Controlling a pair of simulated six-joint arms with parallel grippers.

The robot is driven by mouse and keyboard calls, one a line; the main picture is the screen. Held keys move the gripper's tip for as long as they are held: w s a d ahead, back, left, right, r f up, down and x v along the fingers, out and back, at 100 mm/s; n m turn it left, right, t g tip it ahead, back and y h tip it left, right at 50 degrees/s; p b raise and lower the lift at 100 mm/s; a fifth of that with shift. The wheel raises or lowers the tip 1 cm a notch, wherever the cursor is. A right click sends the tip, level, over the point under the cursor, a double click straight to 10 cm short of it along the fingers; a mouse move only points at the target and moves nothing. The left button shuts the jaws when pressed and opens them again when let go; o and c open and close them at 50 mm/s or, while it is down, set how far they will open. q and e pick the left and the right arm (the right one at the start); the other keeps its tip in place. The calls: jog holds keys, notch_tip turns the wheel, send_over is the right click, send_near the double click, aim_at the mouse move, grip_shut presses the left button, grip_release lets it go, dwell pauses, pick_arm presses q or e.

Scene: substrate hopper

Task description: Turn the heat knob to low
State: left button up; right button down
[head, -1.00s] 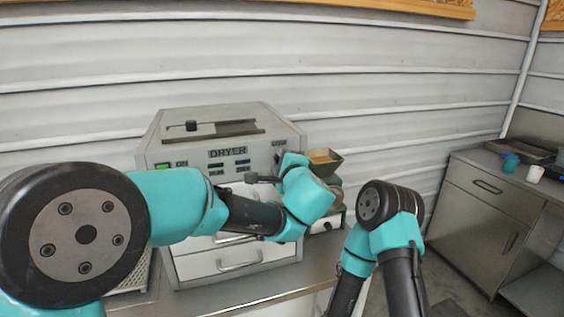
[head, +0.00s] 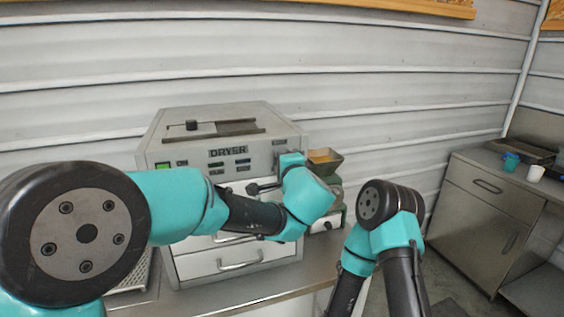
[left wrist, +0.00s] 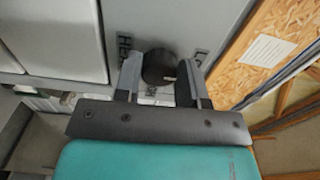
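The heat knob (left wrist: 158,68) is a round black dial with a pale mark on its face, on the dryer's grey front panel. Lettering shows beside the knob, partly covered by the fingers. In the head view the dryer (head: 225,130) stands on the bench, and my left arm hides the knob and the gripper's fingertips. My right gripper is out of view; only my right arm's links show.
The dryer has a green-lit switch (head: 162,166) and drawers below, with my left arm across its front. A hopper-topped machine (head: 326,160) stands close on its right. A metal cabinet (head: 490,195) with a blue cup (head: 511,161) and a white cup (head: 535,173) is farther right.

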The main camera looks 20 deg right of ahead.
pick_arm(q)
jog(key=o, duration=0.5)
jog(key=shift+c, duration=0.2)
jog(key=shift+s, duration=0.1)
jog(key=s, duration=1.7)
jog(key=shift+d, duration=0.45)
